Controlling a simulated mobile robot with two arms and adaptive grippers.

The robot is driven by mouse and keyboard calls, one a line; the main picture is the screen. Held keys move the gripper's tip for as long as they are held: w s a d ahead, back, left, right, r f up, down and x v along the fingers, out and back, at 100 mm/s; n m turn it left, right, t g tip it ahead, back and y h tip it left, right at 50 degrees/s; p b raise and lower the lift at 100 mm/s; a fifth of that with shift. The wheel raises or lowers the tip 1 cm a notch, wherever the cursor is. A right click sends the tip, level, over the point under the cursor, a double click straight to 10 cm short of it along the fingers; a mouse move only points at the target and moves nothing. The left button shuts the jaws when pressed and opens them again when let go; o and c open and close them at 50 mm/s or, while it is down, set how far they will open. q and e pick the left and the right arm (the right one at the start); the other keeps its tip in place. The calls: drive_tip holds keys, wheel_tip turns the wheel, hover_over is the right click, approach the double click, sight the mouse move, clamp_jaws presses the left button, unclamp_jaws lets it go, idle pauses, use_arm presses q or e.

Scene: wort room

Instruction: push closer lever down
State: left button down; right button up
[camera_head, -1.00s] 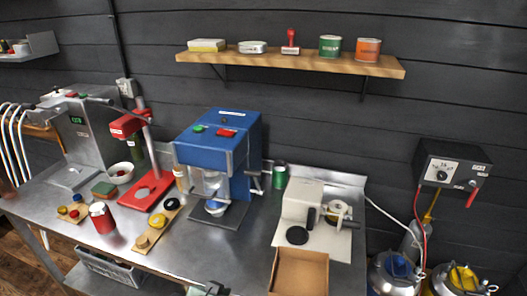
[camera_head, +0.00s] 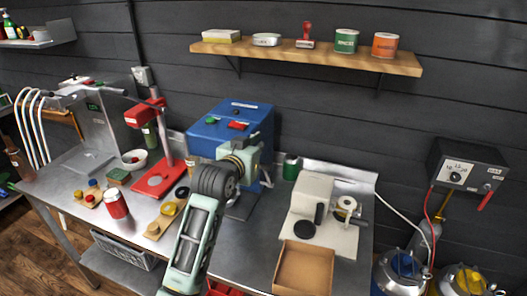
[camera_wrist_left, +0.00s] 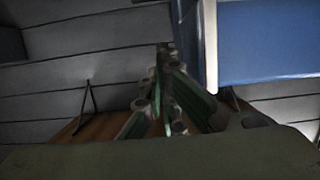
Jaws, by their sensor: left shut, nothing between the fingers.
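The blue machine (camera_head: 231,124) stands on the steel bench, with a green and a red button on its sloping top. My left arm crosses in front of it and hides most of its working space. A pale bar shows at its right side; I cannot tell whether this is the closer lever. In the left wrist view my left gripper (camera_wrist_left: 165,62) is shut and empty, beside the machine's blue side (camera_wrist_left: 268,45) and its pale vertical edge. Contact cannot be told. In the head view the fingertips are not clear. My right gripper is not in view.
A red press stand (camera_head: 154,180), a red-and-white can (camera_head: 116,205) and a bowl (camera_head: 134,158) stand left of my arm. A pale device (camera_head: 312,195) and an open cardboard box (camera_head: 305,268) are to the right. A wooden shelf (camera_head: 310,56) hangs above.

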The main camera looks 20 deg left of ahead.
use_arm(q)
drive_tip(key=p, duration=0.3)
hover_over(264, 165)
drive_tip(key=w, duration=0.3)
drive_tip(key=f, duration=0.2)
drive_tip(key=s+f+p, duration=0.1)
drive_tip(key=s+f, duration=0.1)
drive_tip(key=shift+s+a+f, duration=0.1)
drive_tip(key=shift+s+f, duration=0.15)
drive_tip(key=shift+f, duration=0.05)
drive_tip(key=shift+s+f+p, duration=0.25)
drive_tip(key=shift+p, duration=0.05)
drive_tip(key=shift+f, duration=0.1)
drive_tip(key=shift+w, duration=0.1)
